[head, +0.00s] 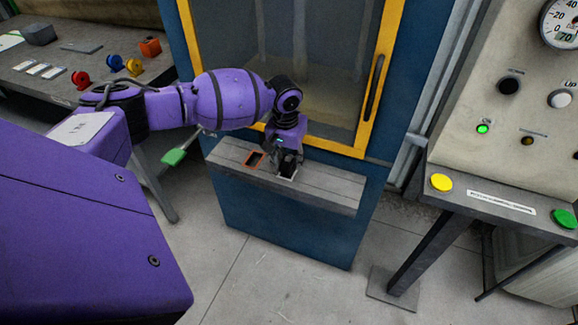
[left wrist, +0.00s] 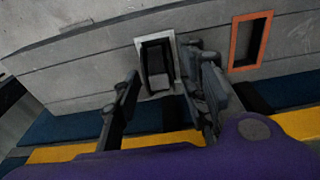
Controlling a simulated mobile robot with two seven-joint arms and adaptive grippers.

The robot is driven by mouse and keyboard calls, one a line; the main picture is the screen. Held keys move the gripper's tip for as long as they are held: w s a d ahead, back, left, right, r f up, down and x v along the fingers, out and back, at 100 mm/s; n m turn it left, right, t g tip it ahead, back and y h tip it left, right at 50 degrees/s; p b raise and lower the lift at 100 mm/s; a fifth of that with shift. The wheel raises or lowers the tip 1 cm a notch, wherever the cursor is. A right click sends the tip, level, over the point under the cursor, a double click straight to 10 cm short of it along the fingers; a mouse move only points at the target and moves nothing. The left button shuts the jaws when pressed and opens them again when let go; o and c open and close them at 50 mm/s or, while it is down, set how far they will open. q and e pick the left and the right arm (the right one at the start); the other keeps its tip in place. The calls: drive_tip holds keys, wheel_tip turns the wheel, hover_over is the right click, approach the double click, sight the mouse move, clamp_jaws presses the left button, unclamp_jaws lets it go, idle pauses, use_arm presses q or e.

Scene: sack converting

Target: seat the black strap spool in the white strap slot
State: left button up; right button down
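The white strap slot (left wrist: 138,62) is a white-rimmed opening in the grey ledge, seen in the left wrist view. A black piece (left wrist: 156,66), which looks like the black strap spool, sits within the white rim; how deep it sits I cannot tell. My left gripper (left wrist: 170,75) has its fingers spread on either side of it, with a gap visible on the left; contact on the right is unclear. In the head view, my left gripper (head: 287,163) points down at the ledge and hides most of the slot and the black piece.
An orange-rimmed slot (head: 254,159) is beside the white one on the grey ledge (head: 325,191). A yellow-framed cabinet window (head: 345,148) stands right behind. A green paddle (head: 176,156) sticks out at left. A bench with coloured spools (head: 81,79) and a control panel (head: 510,120) flank it.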

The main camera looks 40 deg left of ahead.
use_arm(q)
clamp_jaws()
drive_tip(key=shift+r, duration=0.15)
